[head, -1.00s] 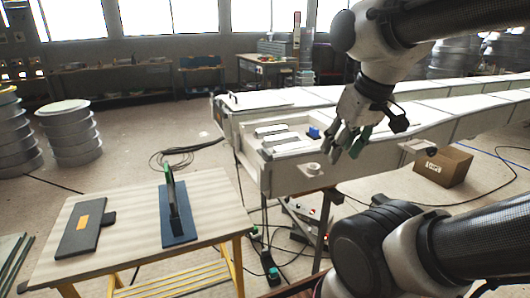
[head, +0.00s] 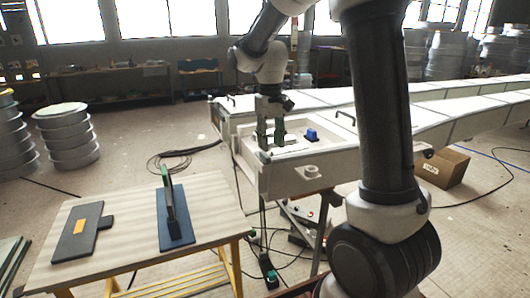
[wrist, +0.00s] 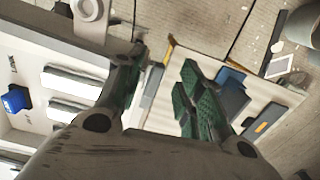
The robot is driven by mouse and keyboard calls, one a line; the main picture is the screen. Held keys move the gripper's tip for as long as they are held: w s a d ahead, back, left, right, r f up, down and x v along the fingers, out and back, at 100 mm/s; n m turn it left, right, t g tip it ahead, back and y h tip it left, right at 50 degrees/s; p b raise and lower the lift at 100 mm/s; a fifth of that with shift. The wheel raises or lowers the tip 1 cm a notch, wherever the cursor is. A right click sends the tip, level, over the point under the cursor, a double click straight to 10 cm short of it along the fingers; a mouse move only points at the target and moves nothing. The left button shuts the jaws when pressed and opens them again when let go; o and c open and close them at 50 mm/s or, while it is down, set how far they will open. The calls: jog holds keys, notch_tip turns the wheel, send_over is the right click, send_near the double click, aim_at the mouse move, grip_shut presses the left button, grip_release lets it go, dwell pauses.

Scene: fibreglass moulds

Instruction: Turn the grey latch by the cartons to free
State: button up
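My gripper (head: 271,139) points down over the front left end of the long white mould (head: 290,182); in the wrist view its green-padded fingers (wrist: 163,62) stand apart with nothing between them. A brown carton (head: 443,168) sits on the floor at the right. No latch shows clearly in the wrist view.
A wooden table (head: 130,215) at left bears a blue base with an upright lever (head: 171,205) and a dark plate (head: 75,242). Cables lie on the floor.

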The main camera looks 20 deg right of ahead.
aim_at(265, 154)
jog(key=shift+t, duration=0.3)
jog(key=w, duration=0.1)
jog(key=w+r, duration=0.2)
jog(key=w, duration=0.1)
jog(key=shift+a, duration=0.2)
notch_tip(265, 154, down, 8)
jog(key=shift+s+r, duration=0.1)
jog(key=shift+r, duration=0.05)
grip_shut()
